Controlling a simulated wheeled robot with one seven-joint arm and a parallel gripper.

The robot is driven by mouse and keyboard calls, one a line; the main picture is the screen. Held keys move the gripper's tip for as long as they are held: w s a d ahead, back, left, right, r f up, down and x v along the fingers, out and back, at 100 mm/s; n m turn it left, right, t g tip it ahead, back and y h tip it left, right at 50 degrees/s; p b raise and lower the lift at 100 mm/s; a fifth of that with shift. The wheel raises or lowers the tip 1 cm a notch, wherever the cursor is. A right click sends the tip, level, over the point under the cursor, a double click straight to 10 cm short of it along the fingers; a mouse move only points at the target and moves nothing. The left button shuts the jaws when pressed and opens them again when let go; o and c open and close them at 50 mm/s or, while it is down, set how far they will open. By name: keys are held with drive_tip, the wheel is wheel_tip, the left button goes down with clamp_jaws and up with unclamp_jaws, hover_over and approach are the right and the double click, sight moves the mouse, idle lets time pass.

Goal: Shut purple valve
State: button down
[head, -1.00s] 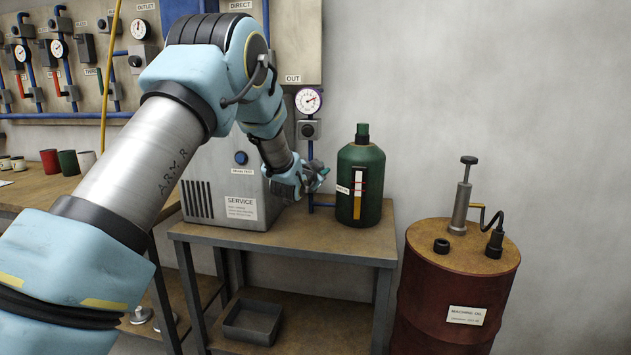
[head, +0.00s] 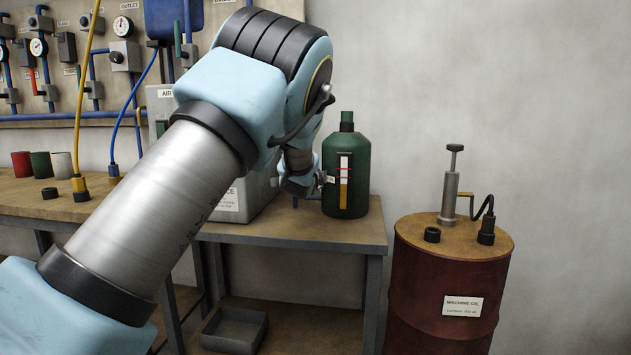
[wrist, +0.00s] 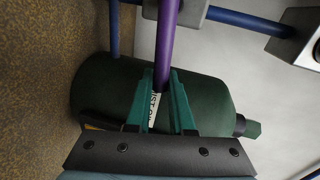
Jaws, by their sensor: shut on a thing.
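The purple valve's lever (wrist: 168,45) shows in the wrist view as a straight purple bar coming down from the top, beside a grey valve block (wrist: 193,10) on a blue pipe. My gripper (wrist: 162,82) has its green fingers closed on the lever's lower end. In the head view the valve is hidden behind my arm, and only a small part of my wrist shows, left of the green bottle. I cannot tell the valve's open or shut position from these views.
The dark green bottle (head: 357,160) stands on the small table (head: 300,226), close behind my fingers in the wrist view. A red drum (head: 445,295) with a hand pump (head: 449,190) stands to the right. A grey tray (head: 260,325) sits on the lower shelf.

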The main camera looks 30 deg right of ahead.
drive_tip(key=shift+f+m+b, duration=0.3)
drive_tip(key=shift+f+m, duration=0.1)
idle(0.3)
drive_tip(key=c, duration=0.8)
unclamp_jaws()
drive_tip(key=shift+s+a, duration=0.1)
drive_tip(key=b+v, duration=0.1)
drive_tip(key=v, duration=0.9)
drive_tip(key=shift+s+a+r, duration=0.1)
drive_tip(key=shift+s+a, duration=0.05)
drive_tip(key=shift+s, duration=0.1)
